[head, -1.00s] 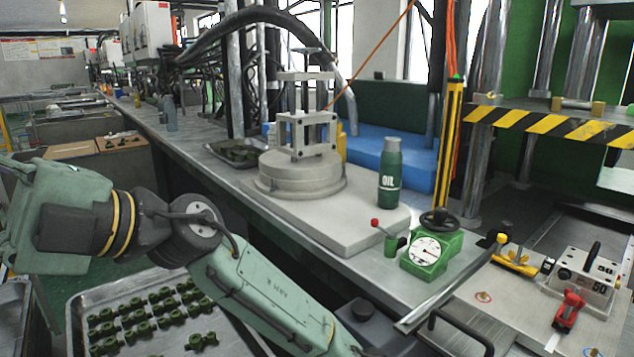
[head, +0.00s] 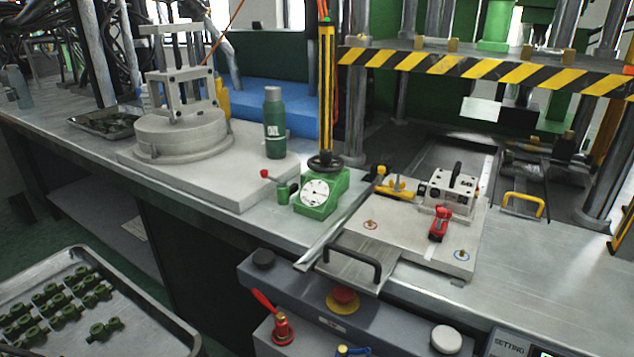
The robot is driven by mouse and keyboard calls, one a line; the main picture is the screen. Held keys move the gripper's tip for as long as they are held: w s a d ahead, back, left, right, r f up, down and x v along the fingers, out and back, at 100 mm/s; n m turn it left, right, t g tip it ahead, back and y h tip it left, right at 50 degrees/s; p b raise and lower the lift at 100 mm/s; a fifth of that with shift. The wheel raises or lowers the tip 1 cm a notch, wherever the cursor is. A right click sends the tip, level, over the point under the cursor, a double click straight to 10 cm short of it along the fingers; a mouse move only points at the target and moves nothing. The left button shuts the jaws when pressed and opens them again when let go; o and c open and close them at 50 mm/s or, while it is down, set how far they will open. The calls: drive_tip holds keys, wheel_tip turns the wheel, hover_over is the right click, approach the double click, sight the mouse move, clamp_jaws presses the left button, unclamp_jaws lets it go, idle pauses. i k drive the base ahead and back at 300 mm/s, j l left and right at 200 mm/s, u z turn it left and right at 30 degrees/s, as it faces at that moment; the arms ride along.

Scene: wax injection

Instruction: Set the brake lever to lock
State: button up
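Several levers are in the head view, and I cannot tell for sure which is the brake lever. A red lever (head: 264,301) on a red round base stands at the front of the grey machine; its handle tilts up to the left. A red clamp-like handle (head: 439,224) sits on the metal plate by the white block. No lock marking is readable. My gripper is not in view.
A grey panel carries a red button on a yellow ring (head: 344,298), black and white knobs, and a black bar handle (head: 351,262) stands behind it. A green oil bottle (head: 274,128) stands on the bench. A tray of green parts (head: 150,318) is at lower left.

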sight(264, 172)
drive_tip(key=i+j, duration=0.15)
drive_tip(key=i, duration=0.2)
drive_tip(key=i+j, duration=0.15)
drive_tip(key=i, duration=0.25)
drive_tip(key=i+j, duration=0.1)
drive_tip(key=i, duration=0.25)
